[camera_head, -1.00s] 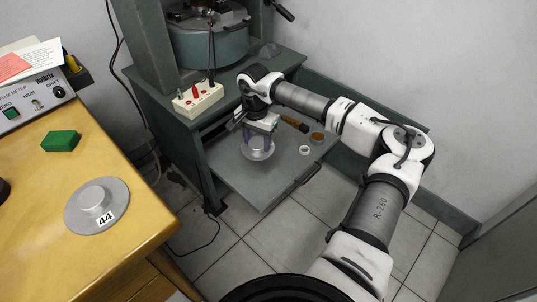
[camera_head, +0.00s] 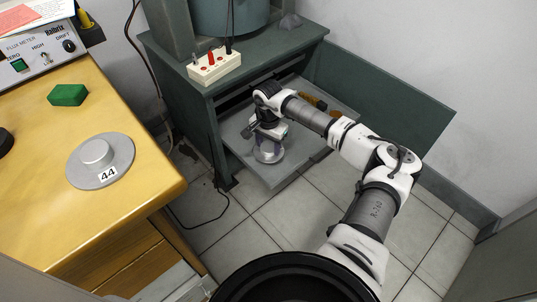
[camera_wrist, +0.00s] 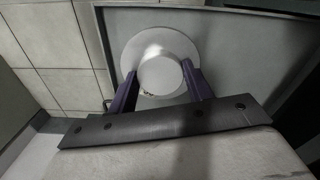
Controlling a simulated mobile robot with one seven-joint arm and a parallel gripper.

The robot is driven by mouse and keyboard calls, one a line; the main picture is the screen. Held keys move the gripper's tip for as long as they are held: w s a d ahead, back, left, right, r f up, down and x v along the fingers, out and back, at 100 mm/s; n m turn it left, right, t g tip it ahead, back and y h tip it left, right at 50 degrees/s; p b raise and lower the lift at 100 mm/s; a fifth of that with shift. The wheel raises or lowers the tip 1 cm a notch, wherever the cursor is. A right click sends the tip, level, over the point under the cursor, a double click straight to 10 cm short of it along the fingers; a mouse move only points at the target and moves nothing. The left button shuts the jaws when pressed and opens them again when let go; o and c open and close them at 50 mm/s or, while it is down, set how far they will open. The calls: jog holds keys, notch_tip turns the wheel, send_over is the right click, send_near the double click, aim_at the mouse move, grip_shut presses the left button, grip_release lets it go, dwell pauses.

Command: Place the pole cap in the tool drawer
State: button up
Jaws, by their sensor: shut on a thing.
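The pole cap (camera_head: 268,154) is a silver disc with a raised round boss. My gripper (camera_head: 268,143) is shut on the boss, with purple fingers on both sides of it in the wrist view (camera_wrist: 160,72). The cap is at the front part of the open grey tool drawer (camera_head: 285,171); I cannot tell whether it touches the drawer floor. In the wrist view the drawer's edge (camera_wrist: 92,45) runs close beside the cap. A similar disc labelled 44 (camera_head: 98,160) lies on the wooden desk.
A brush-like tool (camera_head: 312,101) lies deeper in the drawer, partly behind my arm. A white terminal block (camera_head: 214,67) stands on the green cabinet above. The desk (camera_head: 70,225) carries a green block (camera_head: 68,95) and a flux meter (camera_head: 35,45). Tiled floor is clear in front.

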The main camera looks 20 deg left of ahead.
aim_at(268, 153)
jog(key=shift+f+b, duration=0.45)
jog(key=shift+f, duration=1.9)
jog(key=shift+f, duration=0.15)
jog(key=o, duration=1.5)
jog(key=shift+o, duration=0.2)
notch_tip(268, 153, up, 12)
jog(key=shift+r+p, duration=0.15)
jog(key=shift+p, duration=1.1)
